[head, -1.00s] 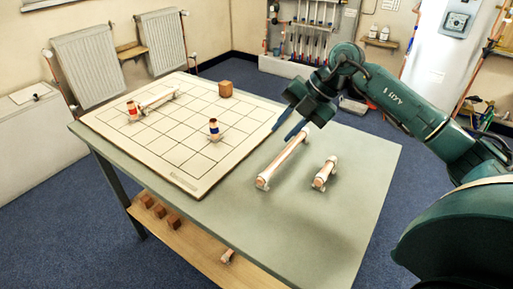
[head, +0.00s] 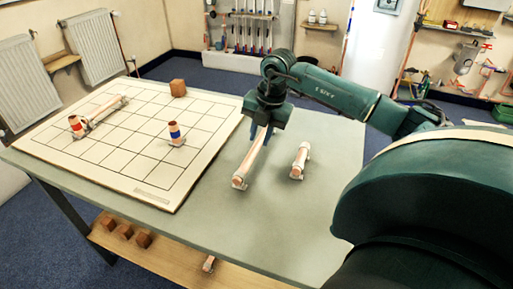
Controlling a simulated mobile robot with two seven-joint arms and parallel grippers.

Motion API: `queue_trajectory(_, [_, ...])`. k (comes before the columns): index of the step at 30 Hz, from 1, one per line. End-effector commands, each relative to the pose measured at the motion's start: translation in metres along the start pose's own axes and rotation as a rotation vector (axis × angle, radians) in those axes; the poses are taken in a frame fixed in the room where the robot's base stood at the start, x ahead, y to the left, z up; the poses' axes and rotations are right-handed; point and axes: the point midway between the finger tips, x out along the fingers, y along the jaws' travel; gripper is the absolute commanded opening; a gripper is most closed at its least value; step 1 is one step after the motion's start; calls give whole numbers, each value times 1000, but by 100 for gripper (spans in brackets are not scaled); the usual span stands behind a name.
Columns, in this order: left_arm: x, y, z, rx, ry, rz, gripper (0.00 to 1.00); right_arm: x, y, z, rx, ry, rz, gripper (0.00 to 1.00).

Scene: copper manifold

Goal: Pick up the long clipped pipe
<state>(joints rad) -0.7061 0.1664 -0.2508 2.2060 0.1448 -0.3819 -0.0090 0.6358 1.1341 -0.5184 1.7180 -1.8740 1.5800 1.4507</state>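The long clipped pipe (head: 247,164) lies on the grey table to the right of the white grid board. It is pale copper with white clips, and its near end points toward me. My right gripper (head: 261,134) points down over the far part of this pipe, with its blue fingers at the pipe. The gripper's body hides the pipe's far end, and whether the fingers have closed on it is unclear. A short clipped pipe (head: 299,161) lies to the right, apart from the gripper. My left gripper is not in view.
The table (head: 245,225) is clear in front. Several blocks sit on the lower shelf (head: 180,258).

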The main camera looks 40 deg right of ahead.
Motion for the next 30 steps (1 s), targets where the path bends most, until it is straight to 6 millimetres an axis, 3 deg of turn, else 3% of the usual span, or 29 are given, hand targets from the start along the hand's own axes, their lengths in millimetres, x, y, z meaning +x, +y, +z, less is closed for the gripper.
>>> queue_trajectory(12, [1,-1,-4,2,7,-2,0,50,1,4,0,2,-1,23])
queue_trajectory(19, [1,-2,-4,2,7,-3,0,52,2,4,-1,1,0,23])
queue_trajectory(27, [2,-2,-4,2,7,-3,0,51,2,4,0,1,1,1])
queue_trajectory(30, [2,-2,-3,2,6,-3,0,51,2,4,0,1,1,0])
